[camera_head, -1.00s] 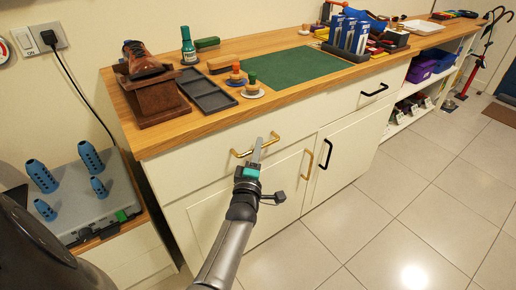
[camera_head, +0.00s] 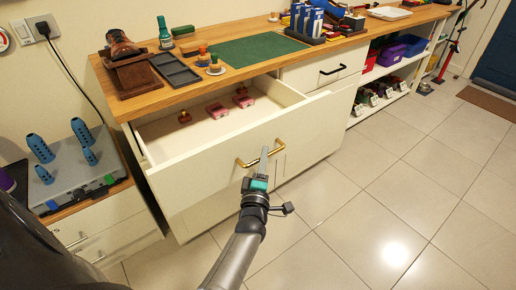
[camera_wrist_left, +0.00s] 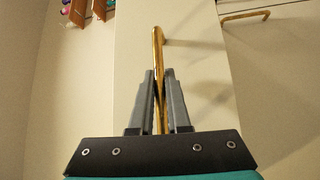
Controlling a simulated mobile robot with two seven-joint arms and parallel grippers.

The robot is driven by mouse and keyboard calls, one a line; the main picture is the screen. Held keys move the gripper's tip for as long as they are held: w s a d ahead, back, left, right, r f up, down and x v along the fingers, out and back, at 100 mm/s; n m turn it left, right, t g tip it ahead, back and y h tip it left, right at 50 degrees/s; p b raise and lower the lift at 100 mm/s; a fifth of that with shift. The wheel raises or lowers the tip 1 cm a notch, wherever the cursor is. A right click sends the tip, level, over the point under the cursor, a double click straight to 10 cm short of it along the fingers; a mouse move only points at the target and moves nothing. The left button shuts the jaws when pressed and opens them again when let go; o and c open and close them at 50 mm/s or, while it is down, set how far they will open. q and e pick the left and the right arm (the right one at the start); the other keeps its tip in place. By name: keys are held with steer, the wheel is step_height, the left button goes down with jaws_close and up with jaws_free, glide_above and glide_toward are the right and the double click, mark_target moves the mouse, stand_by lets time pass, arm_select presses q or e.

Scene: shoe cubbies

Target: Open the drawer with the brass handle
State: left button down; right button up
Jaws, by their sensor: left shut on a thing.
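The white drawer (camera_head: 215,165) with the brass handle (camera_head: 247,163) stands pulled well out of the cabinet, under the wooden worktop. Inside it I see pink boxes (camera_head: 217,110) and small brass-coloured items (camera_head: 184,117) on the white bottom. My left gripper (camera_head: 264,158) is at the handle's bar. In the left wrist view its two grey fingers (camera_wrist_left: 160,95) are closed around the brass handle (camera_wrist_left: 157,50), one finger on each side. My right gripper is not in view.
The worktop (camera_head: 190,98) carries a shoe on a stand, a green mat (camera_head: 255,50) and small tools. A drawer with a black handle (camera_head: 333,70) is shut at the right. Tiled floor (camera_head: 370,200) in front is clear. A grey case (camera_head: 75,172) stands at the left.

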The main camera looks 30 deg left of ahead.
arm_select(q)
steer(key=shift+s+d, duration=0.25)
steer(key=shift+d, duration=0.3)
steer(key=shift+s+d, duration=0.2)
steer(key=shift+d, duration=0.35)
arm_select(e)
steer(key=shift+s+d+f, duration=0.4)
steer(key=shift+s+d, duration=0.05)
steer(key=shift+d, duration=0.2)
arm_select(q)
steer(key=c, duration=0.9)
jaws_free()
